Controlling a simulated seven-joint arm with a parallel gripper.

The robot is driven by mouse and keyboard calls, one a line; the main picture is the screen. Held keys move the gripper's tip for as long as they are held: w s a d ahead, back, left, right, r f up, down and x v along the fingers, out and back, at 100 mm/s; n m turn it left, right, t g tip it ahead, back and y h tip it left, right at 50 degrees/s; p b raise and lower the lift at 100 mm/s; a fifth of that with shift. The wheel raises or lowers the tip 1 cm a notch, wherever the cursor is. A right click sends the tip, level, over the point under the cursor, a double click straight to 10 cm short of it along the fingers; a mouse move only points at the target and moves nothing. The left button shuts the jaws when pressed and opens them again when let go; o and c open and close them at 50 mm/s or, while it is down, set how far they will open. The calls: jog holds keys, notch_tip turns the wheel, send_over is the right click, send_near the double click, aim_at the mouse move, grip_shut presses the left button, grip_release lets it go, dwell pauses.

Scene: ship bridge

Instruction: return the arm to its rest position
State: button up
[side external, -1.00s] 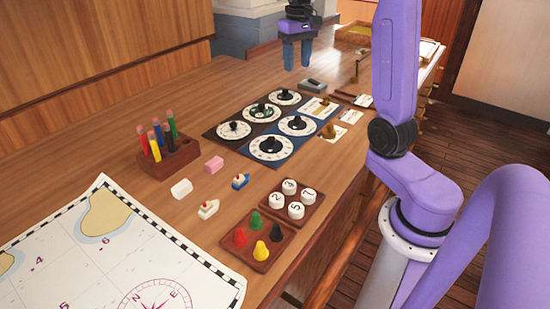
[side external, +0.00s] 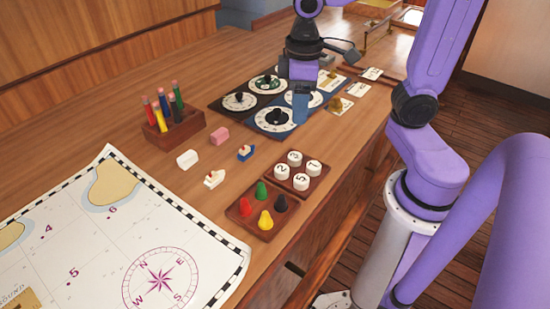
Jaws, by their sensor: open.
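My gripper (side external: 298,102) hangs from my purple arm (side external: 440,60) over the dial panel (side external: 222,104) on the wooden desk. It points down, open, with nothing seen between its fingers. One dark blue finger shows in front of the right-hand dials; the other finger is mostly hidden. I cannot tell whether the fingertips touch the panel. The panel carries several white dials with black knobs, such as the front one (side external: 275,118), and the gripper hides part of them.
A pencil block (side external: 175,130), pink and white erasers (side external: 187,159), toy boats (side external: 245,153), a numbered-peg tray (side external: 296,188) and a coloured-cone tray (side external: 240,220) stand nearer. A chart (side external: 120,235) covers the front left. Cards and brass weights (side external: 348,89) lie right of the panel.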

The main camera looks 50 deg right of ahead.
jog(key=s+f+n, duration=0.2)
jog(key=s, duration=0.4)
jog(key=s+a+f+n, duration=0.1)
jog(key=s+n, duration=0.2)
jog(key=s, duration=0.3)
jog(key=shift+s+a+f+n, duration=0.2)
jog(key=shift+s+f+n, duration=0.1)
jog(key=shift+s+f, duration=0.1)
